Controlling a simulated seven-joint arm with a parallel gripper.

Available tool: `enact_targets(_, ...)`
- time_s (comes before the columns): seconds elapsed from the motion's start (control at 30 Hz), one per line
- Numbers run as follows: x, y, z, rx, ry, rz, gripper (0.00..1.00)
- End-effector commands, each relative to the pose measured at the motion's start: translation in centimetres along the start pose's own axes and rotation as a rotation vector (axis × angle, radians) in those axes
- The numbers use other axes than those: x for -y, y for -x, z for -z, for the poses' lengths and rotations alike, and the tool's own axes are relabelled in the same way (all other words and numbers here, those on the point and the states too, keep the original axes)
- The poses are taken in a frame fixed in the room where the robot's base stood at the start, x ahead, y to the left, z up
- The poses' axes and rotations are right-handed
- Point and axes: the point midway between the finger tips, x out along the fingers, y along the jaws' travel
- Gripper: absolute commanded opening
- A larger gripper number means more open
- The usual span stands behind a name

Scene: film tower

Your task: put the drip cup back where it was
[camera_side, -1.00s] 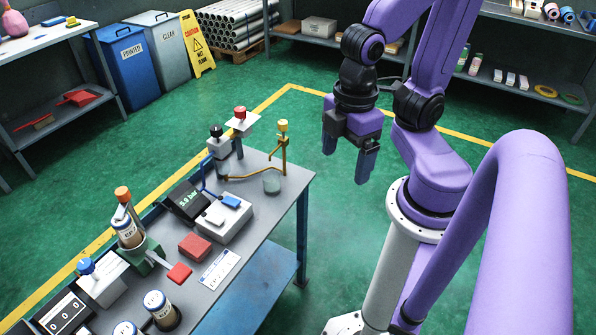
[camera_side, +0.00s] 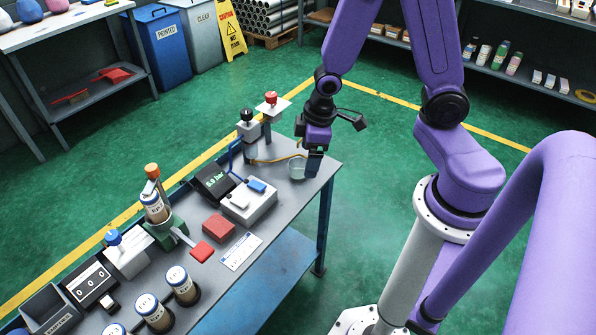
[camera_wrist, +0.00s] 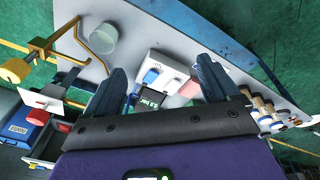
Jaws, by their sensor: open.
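The drip cup is a small translucent cup (camera_side: 297,169) standing on the grey bench near its far right corner, by the brass tap tube. It also shows at the top left in the wrist view (camera_wrist: 103,38), beside the bent brass tube (camera_wrist: 92,45). My gripper (camera_side: 314,170) is low over that corner and, in the side view, looks just right of the cup. In the wrist view its two fingers (camera_wrist: 165,75) are apart with nothing between them, and the cup is outside them, beyond the left finger. My gripper hides the tap's yellow knob in the side view; it shows in the wrist view (camera_wrist: 14,70).
Valves with a red knob (camera_side: 271,98) and a black knob (camera_side: 246,115) stand behind the cup. A grey box with a blue button (camera_side: 250,203), a pressure display (camera_side: 213,181) and a red block (camera_side: 219,227) are nearer. Open green floor lies right of the bench.

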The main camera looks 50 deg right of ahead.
Motion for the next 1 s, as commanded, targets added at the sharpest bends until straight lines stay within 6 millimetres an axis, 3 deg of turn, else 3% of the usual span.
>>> enact_targets(0.2, -3.7, -5.2, -1.5, -0.028, -0.146, 0.027, 0.88)
enact_targets(0.53, -6.6, -11.4, -4.1, -0.194, -0.348, 0.087, 0.88)
enact_targets(0.7, -7.7, -13.1, -4.3, -0.359, -0.384, 0.068, 0.88)
enact_targets(1.0, -9.3, -13.9, -4.5, -0.619, -0.418, -0.051, 0.88)
